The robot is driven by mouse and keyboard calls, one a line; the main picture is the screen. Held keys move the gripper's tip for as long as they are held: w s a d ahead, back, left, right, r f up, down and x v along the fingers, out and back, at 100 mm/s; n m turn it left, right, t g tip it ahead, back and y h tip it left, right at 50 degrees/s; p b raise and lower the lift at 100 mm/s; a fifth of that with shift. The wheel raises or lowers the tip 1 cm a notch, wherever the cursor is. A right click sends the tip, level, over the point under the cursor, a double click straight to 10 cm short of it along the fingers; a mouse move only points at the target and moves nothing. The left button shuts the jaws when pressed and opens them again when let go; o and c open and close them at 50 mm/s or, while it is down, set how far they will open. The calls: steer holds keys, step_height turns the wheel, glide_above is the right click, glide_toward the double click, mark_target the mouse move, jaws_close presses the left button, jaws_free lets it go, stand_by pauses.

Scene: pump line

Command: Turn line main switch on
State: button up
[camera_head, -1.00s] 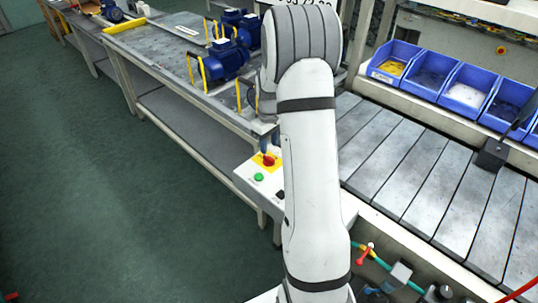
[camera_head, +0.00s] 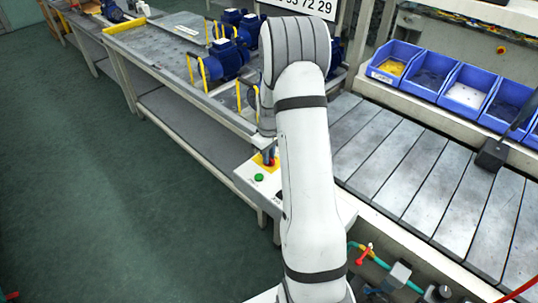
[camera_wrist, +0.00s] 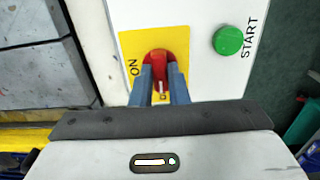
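The line main switch is a red rotary knob on a yellow plate, on a light control box. In the wrist view the knob (camera_wrist: 160,60) sits between the two blue-grey fingers of my gripper (camera_wrist: 160,72). A pale mark on the knob points toward the wrist side, away from the ON label at its left. The label near that mark is mostly hidden. Whether the fingers press on the knob cannot be told. In the head view my gripper (camera_head: 269,155) is down at the switch and hides part of the yellow plate (camera_head: 258,160).
A green START button (camera_wrist: 228,40) is right of the switch in the wrist view. The head view shows a workbench (camera_head: 180,95) with blue pumps (camera_head: 228,58) behind, a slatted conveyor (camera_head: 400,185) and blue bins (camera_head: 466,90) at right. The green floor at left is clear.

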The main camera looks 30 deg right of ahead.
jaws_close()
steer(key=shift+m, duration=0.3)
steer(key=m+b, duration=0.1)
steer(key=m, duration=0.1)
steer(key=shift+f+m+b, duration=0.1)
steer(key=shift+m+b, duration=0.2)
steer(key=shift+b, duration=0.05)
steer(key=m+b, duration=0.1)
steer(key=m, duration=0.4)
steer(key=shift+m+b, duration=0.3)
steer(key=shift+b, duration=0.1)
steer(key=m+b, duration=0.1)
steer(key=m, duration=0.3)
steer(key=shift+m+b, duration=0.4)
steer(key=shift+m, duration=2.1)
